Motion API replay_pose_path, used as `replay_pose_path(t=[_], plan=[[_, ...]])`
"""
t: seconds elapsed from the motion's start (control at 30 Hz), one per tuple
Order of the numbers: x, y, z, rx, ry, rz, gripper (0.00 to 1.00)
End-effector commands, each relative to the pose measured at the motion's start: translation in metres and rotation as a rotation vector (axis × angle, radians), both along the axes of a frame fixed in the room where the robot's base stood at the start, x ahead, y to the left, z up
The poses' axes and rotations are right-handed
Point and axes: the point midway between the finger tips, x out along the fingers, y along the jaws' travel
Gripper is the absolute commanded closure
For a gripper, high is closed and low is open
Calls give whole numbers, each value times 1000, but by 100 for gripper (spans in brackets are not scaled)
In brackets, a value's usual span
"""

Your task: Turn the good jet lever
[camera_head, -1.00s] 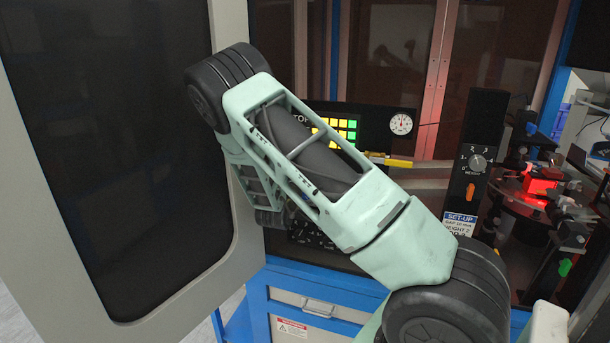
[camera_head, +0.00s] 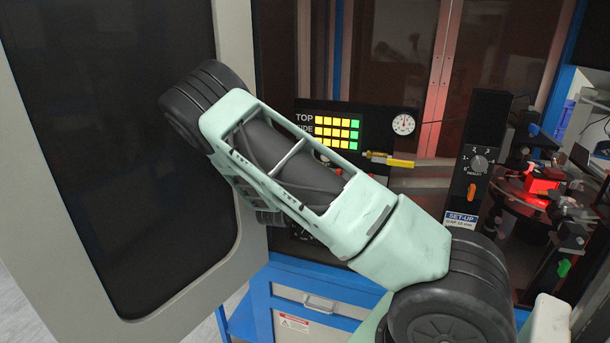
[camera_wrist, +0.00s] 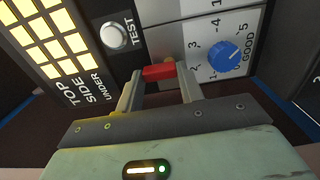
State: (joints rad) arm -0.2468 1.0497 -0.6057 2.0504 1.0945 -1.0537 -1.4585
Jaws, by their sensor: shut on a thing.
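In the wrist view, my gripper (camera_wrist: 160,84) is shut on a small red lever handle (camera_wrist: 159,72) in front of the panel, one finger on each side. A brass-coloured part shows just behind the handle. A blue knob (camera_wrist: 228,57) on a numbered dial marked GOOD is close to its right. No label on the red handle itself can be read. In the head view, my arm hides my gripper and most of the lower panel. A yellow lever handle (camera_head: 391,160) sticks out to the right below the gauge.
The panel carries yellow and green lights (camera_head: 338,131) and a white gauge (camera_head: 403,124). A TEST button (camera_wrist: 112,36) is left of my fingers. An open cabinet door (camera_head: 112,150) is on the left. A black post with a SETUP dial (camera_head: 479,162) stands right of my arm.

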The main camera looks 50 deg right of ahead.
Motion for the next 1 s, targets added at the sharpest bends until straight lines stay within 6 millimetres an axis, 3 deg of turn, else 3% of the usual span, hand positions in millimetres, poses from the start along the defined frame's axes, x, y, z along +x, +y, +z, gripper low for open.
replay_pose_path(t=[0.27, 0.3, 0.37, 0.73, 0.87, 1.0], plan=[[1, 1, -1, 1, 4, 3, 86], [1, 1, -1, 1, 4, 3, 57], [0, 1, -1, 1, 4, 3, 41], [-1, 5, -2, 1, 1, 2, 41], [-7, 20, -3, 1, 0, 3, 41], [-18, 49, -5, 2, 1, 6, 41]])
